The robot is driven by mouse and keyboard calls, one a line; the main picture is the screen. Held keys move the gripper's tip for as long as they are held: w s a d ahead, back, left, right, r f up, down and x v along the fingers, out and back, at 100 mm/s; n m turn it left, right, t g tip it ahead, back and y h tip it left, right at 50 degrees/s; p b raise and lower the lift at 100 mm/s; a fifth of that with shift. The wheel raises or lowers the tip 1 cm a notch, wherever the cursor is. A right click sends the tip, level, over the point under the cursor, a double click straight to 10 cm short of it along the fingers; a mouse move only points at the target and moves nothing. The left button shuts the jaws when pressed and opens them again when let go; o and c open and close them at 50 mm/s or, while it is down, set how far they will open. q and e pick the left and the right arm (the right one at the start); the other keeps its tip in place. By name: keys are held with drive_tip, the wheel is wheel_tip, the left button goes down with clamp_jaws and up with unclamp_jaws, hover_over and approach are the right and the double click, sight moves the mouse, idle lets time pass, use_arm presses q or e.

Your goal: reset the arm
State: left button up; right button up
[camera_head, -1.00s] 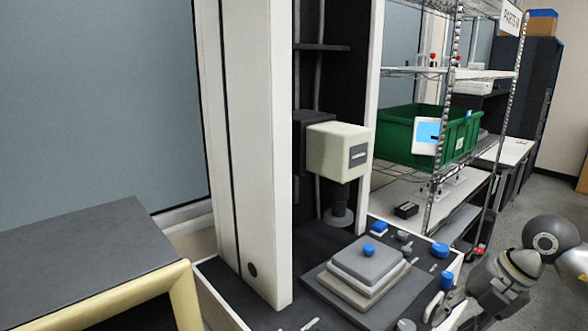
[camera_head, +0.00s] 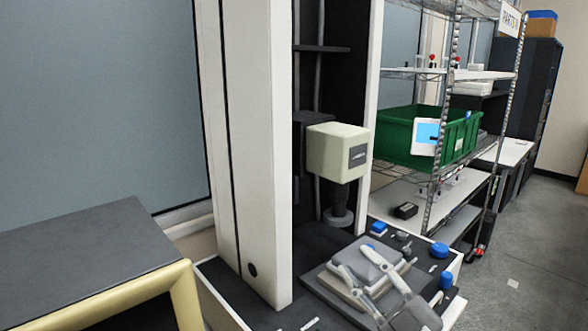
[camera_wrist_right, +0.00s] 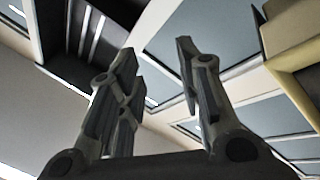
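My right gripper (camera_head: 366,279) is in the lower right of the head view, in front of the stepped grey block (camera_head: 378,262) on the machine's dark base. Its two fingers are spread apart with nothing between them. The right wrist view shows the same open fingers (camera_wrist_right: 157,60) against the wall panels and ceiling. From the head view I cannot tell whether the fingers touch the block. My left gripper is in neither view.
The measuring machine's white column (camera_head: 250,150) and its cream probe head (camera_head: 337,151) stand behind. A wire shelf holds a green bin (camera_head: 400,135). Blue-topped parts (camera_head: 440,250) sit at the base's right edge. A dark-topped table (camera_head: 80,255) is at the left. Open floor (camera_head: 530,240) lies right.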

drive_tip(key=s+d+f+m+g+h, duration=0.2)
drive_tip(key=d+f+m+h, duration=0.3)
drive_tip(key=f+m+h, duration=0.3)
drive_tip(key=s+d+f+m+g+h, duration=0.1)
drive_tip(key=s+d+f+m+h, duration=0.1)
drive_tip(key=d+f+m+h, duration=0.65)
drive_tip(key=s+a+f+n+g+y, duration=0.1)
drive_tip(key=s+a+f+g, duration=0.1)
drive_tip(key=s+f+g, duration=0.65)
drive_tip(key=s+a+f+n+g+y, duration=0.1)
drive_tip(key=s+a+f+g+y, duration=0.15)
drive_tip(key=s+f, duration=1)
drive_tip(key=s+f+g, duration=0.2)
drive_tip(key=s+f, duration=0.1)
drive_tip(key=f, duration=2.2)
drive_tip(key=s+d+f+g, duration=0.1)
drive_tip(key=s+d+f, duration=0.1)
drive_tip(key=s+f, duration=1.2)
drive_tip(key=shift+s+d+f+h, duration=0.2)
drive_tip(key=shift+s+d+h, duration=0.2)
drive_tip(key=shift+s, duration=0.75)
